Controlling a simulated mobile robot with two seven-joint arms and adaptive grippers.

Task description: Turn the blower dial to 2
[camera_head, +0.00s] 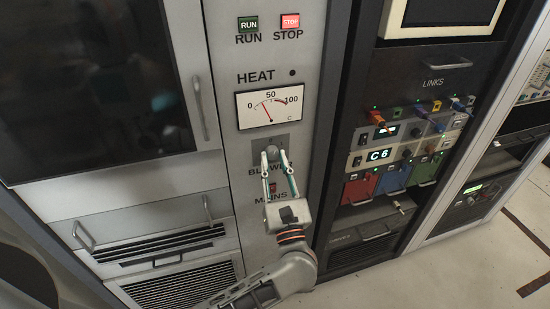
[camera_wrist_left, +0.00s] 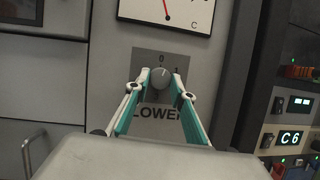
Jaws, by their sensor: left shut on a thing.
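The blower dial (camera_wrist_left: 161,78) is a small round grey knob on a darker grey plate (camera_wrist_left: 143,62), with the marks 0 and 1 showing above and to its right. Its white pointer line looks turned upward, near the 0 to 1 side; the exact setting is hard to tell. No 2 mark can be read. The dial also shows in the head view (camera_head: 271,150), above the partly covered BLOWER label. My left gripper (camera_head: 274,158) comes from below, its white and teal fingers shut on the dial's two sides. My right gripper is not in view.
The heat meter (camera_head: 270,106) and the RUN (camera_head: 248,24) and STOP (camera_head: 290,22) buttons are above the dial; STOP glows red. A red MAINS switch (camera_head: 272,188) lies close behind my left fingers. A links rack (camera_head: 400,150) with cables and handles stands to the right.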

